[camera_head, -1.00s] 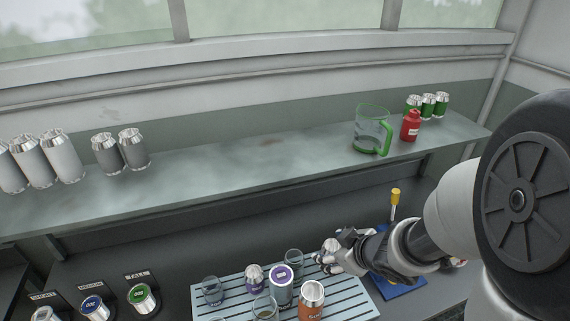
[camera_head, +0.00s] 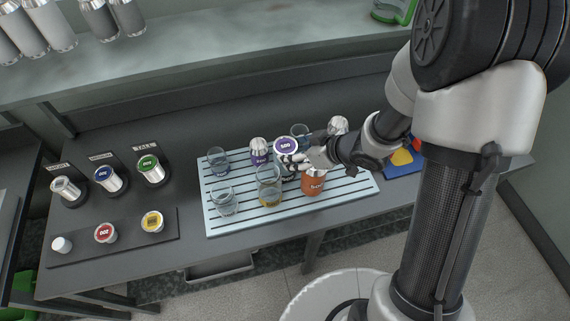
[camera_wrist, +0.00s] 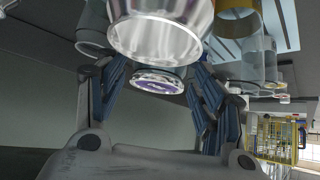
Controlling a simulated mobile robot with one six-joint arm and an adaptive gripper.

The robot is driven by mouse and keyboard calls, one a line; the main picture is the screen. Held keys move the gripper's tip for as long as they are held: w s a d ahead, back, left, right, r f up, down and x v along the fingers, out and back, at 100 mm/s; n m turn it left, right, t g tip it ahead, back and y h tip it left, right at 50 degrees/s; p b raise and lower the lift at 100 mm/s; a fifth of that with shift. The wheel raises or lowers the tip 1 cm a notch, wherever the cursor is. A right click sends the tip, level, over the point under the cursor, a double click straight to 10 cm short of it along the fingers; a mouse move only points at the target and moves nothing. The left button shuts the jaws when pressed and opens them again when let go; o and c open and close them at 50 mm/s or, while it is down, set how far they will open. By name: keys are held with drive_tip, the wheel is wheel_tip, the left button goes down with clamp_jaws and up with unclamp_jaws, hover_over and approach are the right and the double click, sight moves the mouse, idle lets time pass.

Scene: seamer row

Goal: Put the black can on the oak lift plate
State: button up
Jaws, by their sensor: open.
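My gripper (camera_head: 292,163) is open over the slatted tray, close beside a purple-lidded can (camera_head: 286,146). Contact cannot be told. A smaller purple can (camera_head: 259,151) stands to the left, an orange can (camera_head: 313,182) stands in front, and a silver-topped can (camera_head: 338,125) stands behind my wrist. I cannot make out a black can for sure. No plate is recognisable as the oak lift plate.
The pale blue slatted tray (camera_head: 216,222) also holds glasses, including one with amber liquid (camera_head: 269,190). At left are labelled stations with a silver can (camera_head: 67,189), a blue-lidded can (camera_head: 107,178) and a green-lidded can (camera_head: 150,168). A dark strip (camera_head: 128,239) holds red and yellow discs.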

drive_tip(key=b+x, duration=0.3)
drive_tip(key=x, duration=0.2)
drive_tip(key=shift+w+a, duration=0.1)
drive_tip(key=shift+a, duration=0.15)
drive_tip(key=c, duration=1.3)
drive_tip(key=shift+r, duration=0.1)
